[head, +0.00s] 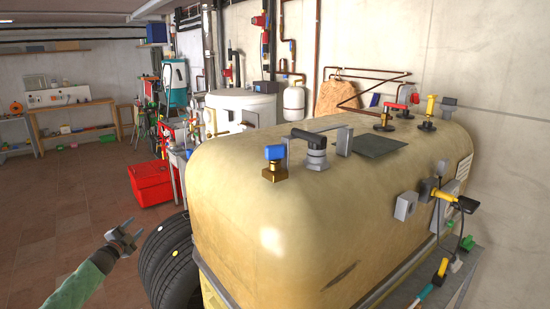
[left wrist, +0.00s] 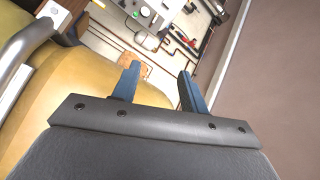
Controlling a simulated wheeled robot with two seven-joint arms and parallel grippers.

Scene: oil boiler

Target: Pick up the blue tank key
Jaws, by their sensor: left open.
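The likely blue tank key is a small blue piece (head: 274,152) on a brass fitting, upright on top of the big yellow tank (head: 260,220), near its left end. My left gripper (head: 122,238) is at the lower left in the head view, beyond the tank's left end, well apart from the blue piece and lower than it. The left wrist view shows its two blue-grey fingers (left wrist: 158,78) spread with nothing between them. In that view the yellow tank (left wrist: 70,85) lies to the left, and I cannot make out the blue key. My right gripper is not in view.
A black-and-grey valve (head: 312,150) stands close beside the blue piece. Red and yellow fittings (head: 430,106) stand at the tank's far end. A red toolbox (head: 152,183) is behind; open floor (head: 60,210) is left.

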